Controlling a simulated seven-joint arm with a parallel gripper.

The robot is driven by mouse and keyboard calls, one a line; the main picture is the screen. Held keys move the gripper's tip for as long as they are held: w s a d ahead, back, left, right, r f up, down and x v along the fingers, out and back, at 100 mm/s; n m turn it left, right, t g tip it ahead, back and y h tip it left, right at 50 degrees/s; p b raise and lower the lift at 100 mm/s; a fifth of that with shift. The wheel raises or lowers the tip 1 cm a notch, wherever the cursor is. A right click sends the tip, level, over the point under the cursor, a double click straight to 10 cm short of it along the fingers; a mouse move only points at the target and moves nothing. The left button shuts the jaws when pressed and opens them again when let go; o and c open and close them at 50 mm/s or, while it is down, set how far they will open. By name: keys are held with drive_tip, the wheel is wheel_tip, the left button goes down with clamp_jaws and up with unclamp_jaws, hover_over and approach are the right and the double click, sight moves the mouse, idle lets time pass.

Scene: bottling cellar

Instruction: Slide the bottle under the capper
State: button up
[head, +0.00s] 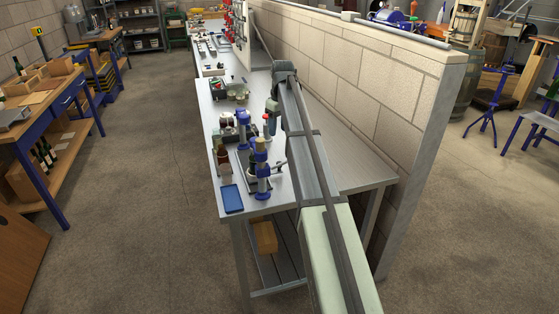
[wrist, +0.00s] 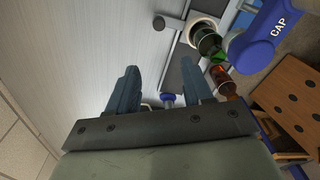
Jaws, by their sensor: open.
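The blue capper, marked CAP, (wrist: 262,42) is at the upper right of the wrist view; a blue upright press also shows on the bench in the head view (head: 262,172). A dark green bottle (wrist: 207,42) is beside the capper head, near a round white ring. A brown bottle (wrist: 222,80) is just below it in the picture. A small brown bottle (head: 224,158) shows at the bench's left edge. My gripper (wrist: 158,66) is open and empty, its fingers pointing at the bench, left of both bottles. In the head view my gripper (head: 270,127) hangs over the bench.
The metal bench (head: 345,165) runs along a block wall (head: 370,90). A blue tray (head: 232,199) lies at its near left corner. A blue knob (wrist: 168,99) shows between my fingers. Small gear stands farther back; bare bench lies left of my fingers in the wrist view.

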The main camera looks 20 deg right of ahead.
drive_tip(key=f+m, duration=0.1)
drive_tip(key=f, duration=0.3)
drive_tip(key=f+m, duration=0.1)
drive_tip(key=f, duration=0.4)
drive_tip(key=s+f+m, duration=0.1)
drive_tip(key=f, duration=0.4)
drive_tip(key=shift+g, duration=0.3)
drive_tip(key=shift+r, duration=0.1)
clamp_jaws()
drive_tip(key=shift+s, duration=0.1)
idle(0.4)
